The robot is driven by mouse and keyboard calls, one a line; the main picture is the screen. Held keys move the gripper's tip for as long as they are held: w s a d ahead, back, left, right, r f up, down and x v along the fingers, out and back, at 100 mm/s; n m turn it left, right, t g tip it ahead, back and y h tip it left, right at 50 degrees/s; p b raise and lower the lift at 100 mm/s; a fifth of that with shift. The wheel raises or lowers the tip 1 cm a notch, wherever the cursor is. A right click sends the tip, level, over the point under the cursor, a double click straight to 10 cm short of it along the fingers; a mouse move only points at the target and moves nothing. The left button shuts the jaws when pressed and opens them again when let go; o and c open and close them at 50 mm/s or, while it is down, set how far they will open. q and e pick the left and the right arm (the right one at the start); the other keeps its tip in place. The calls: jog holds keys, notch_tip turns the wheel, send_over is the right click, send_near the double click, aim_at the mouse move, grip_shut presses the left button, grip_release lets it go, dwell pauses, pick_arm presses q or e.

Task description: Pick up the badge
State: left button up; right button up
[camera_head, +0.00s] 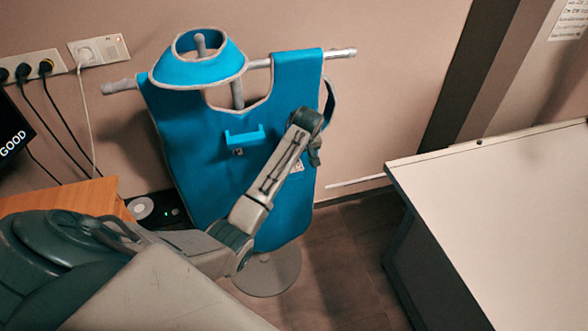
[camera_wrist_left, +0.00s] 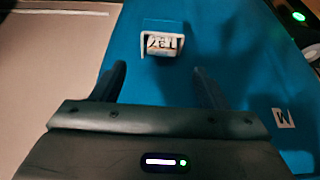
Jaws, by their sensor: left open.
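The badge (camera_wrist_left: 162,44) is a small white piece with dark print, lying against a blue apron (camera_wrist_left: 240,60) in the left wrist view. In the head view, a small pale patch beside my left arm (camera_head: 298,166) appears to be the badge, partly covered. My left gripper (camera_wrist_left: 162,80) is open, its two dark fingers apart, with the badge just beyond the tips and roughly centred between them. In the head view it also shows at the apron's right side (camera_head: 315,152). Nothing is between the fingers. My right gripper is not in view.
The apron hangs on a metal stand (camera_head: 340,53) with a blue collar (camera_head: 200,65) on top. A light-topped table (camera_head: 500,210) stands at the right. A wooden desk (camera_head: 65,198) is at the left, with cables and sockets (camera_head: 100,50) behind. Floor (camera_head: 345,255) is clear between.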

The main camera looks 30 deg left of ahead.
pick_arm(q)
jog(key=p+x, duration=0.1)
jog(key=x, duration=0.6)
jog(key=shift+s+a+f, duration=0.1)
jog(key=shift+a+f, duration=0.05)
jog(key=shift+f, duration=0.1)
jog(key=c, duration=1.2)
jog(key=shift+c, duration=0.5)
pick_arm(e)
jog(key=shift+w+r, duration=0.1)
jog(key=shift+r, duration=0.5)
pick_arm(q)
jog(key=shift+r, duration=0.15)
